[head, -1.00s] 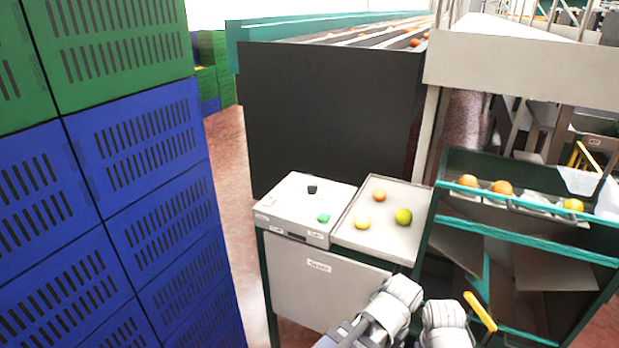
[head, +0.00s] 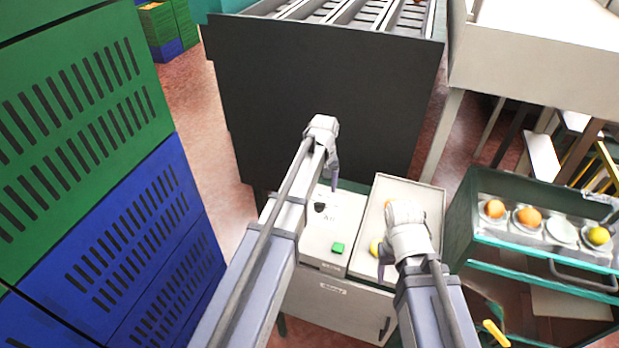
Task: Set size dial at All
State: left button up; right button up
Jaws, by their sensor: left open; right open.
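The size dial seems to be the small black knob (head: 320,207) on top of the white control box (head: 318,238). Small lettering lies beside it, too small to read surely, and I cannot tell the dial's setting. A green button (head: 337,248) sits nearer the front of the box. My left gripper (head: 334,183) is open and points down over the back of the box, just above and right of the knob in the picture, apart from it. My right gripper (head: 384,266) is open over the tray, right of the box.
The grey tray (head: 425,192) beside the box holds fruit, partly hidden by my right arm. Blue crates (head: 150,235) and green crates (head: 80,110) are stacked at left. A dark machine panel (head: 330,95) stands behind. A green rack (head: 463,215) with fruit in cups stands at right.

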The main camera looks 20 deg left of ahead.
aim_at(320, 204)
pick_arm(q)
jog(key=shift+w+a+r, duration=0.1)
jog(key=shift+w+a, duration=0.35)
jog(key=shift+s+d, duration=0.2)
notch_tip(320, 204, down, 8)
jog(key=b, duration=0.8)
jog(key=shift+r, duration=0.1)
jog(key=shift+c, duration=0.3)
grip_shut()
